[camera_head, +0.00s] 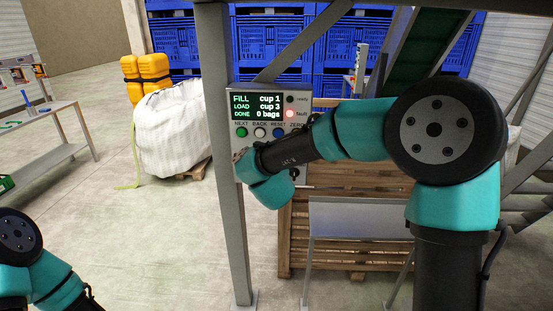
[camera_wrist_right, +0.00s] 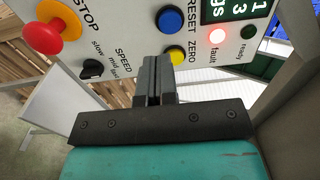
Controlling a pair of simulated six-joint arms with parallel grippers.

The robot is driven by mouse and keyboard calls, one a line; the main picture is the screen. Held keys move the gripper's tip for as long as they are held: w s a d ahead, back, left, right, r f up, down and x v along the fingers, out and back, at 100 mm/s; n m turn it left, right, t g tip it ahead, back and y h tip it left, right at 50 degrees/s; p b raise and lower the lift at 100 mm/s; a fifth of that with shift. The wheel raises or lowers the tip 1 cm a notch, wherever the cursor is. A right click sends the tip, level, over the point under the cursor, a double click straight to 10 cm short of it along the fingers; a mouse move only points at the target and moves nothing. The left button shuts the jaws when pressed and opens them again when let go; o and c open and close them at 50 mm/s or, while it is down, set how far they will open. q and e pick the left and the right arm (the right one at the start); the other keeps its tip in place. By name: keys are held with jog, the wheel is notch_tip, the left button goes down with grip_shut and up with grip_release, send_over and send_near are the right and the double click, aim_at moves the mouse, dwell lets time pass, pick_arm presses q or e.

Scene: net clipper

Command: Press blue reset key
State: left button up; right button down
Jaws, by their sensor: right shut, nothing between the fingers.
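The blue reset key (camera_wrist_right: 170,19) shows clear and uncovered in the right wrist view, on a grey control panel (camera_wrist_right: 119,33). In the head view the blue key (camera_head: 279,132) sits in the key row under the panel's screen. My right gripper (camera_wrist_right: 153,62) is shut and empty. In the right wrist view its fingertips appear beside the yellow zero key (camera_wrist_right: 177,55), below the blue key in the picture; I cannot tell if they touch the panel. In the head view my right arm hides the panel's lower part. My left gripper is out of view.
The red stop button (camera_wrist_right: 65,22) and black speed knob (camera_wrist_right: 92,68) are on the same panel. The fault lamp (camera_head: 290,114) glows red. The screen (camera_head: 256,107) reads FILL cup 1, LOAD cup 3, DONE 0 bags. The panel is beside a grey post (camera_head: 222,210).

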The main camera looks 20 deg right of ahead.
jog(key=x, duration=0.6)
jog(key=shift+w, duration=0.25)
jog(key=shift+d, duration=0.1)
jog(key=shift+x, duration=0.9)
jog(key=shift+d+r, duration=0.1)
jog(key=v, duration=1.4)
jog(key=shift+s+a, duration=0.15)
jog(key=shift+a, duration=0.15)
